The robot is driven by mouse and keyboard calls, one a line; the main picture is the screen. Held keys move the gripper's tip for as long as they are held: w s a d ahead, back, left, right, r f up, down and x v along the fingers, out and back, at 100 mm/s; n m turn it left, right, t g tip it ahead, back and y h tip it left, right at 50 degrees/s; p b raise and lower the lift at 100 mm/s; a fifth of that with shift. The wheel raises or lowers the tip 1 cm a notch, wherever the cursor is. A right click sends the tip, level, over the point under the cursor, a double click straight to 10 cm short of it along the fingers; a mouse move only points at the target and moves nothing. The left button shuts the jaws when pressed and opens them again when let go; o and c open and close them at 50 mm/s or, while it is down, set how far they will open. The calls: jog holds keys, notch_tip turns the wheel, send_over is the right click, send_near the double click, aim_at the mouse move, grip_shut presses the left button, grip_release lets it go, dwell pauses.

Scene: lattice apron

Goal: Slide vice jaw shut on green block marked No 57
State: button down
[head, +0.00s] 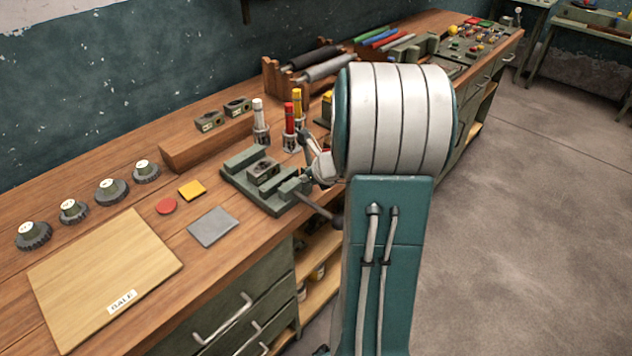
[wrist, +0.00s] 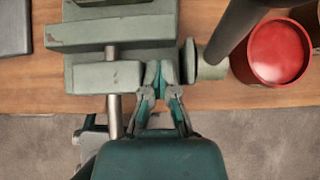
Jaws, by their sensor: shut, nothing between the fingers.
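The grey-green vice (head: 243,191) stands on the bench near its front edge, its handle bar (head: 318,208) pointing forward. A small dark green block (head: 263,170) with a pale face sits between its back jaw (head: 245,157) and front sliding jaw (head: 290,191); its marking is too small to read. In the wrist view the sliding jaw (wrist: 100,77) lies to the left of my gripper (wrist: 162,75). My gripper is shut and empty, its tips close beside the jaw's right end; contact cannot be told. My gripper (head: 307,173) also shows in the head view, partly hidden by my arm.
Two similar blocks (head: 209,121) (head: 237,107) sit on a wooden ledge behind the vice. White, red and yellow markers (head: 289,118) stand close behind my gripper. A red round top (wrist: 278,50) is to its right. A board (head: 105,270) and several knobs lie left.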

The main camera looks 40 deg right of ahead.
aim_at(295, 169)
jog(key=shift+w+d+f, duration=0.15)
jog(key=shift+w+d, duration=0.15)
jog(key=shift+w, duration=0.3)
jog(key=shift+w+a, duration=0.1)
jog(key=shift+a, duration=0.3)
jog(key=w, duration=0.3)
jog(key=shift+d, duration=0.1)
jog(key=shift+s, duration=0.15)
